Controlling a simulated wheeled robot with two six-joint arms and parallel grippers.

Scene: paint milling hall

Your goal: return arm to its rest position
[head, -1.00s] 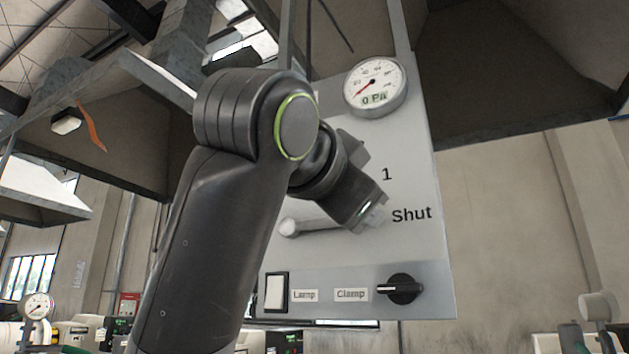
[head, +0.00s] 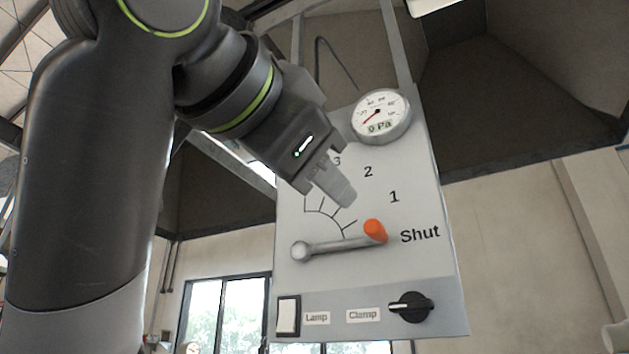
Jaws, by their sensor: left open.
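My left gripper (head: 328,182) is in front of the upper left part of a grey control panel (head: 440,290). It is open and holds nothing. It is above and left of the orange knob (head: 375,231) of a lever (head: 338,246), apart from it in the picture. The lever points right, toward the word Shut. My left arm (head: 95,170) fills the left side of the view. My right gripper is not in view.
The panel carries a round gauge (head: 380,115) reading 0 Pa, a white Lamp switch (head: 288,316) and a black Clamp knob (head: 409,307). A dark hood (head: 510,80) hangs at upper right. A window (head: 215,315) shows at lower left. Space right of the panel looks clear.

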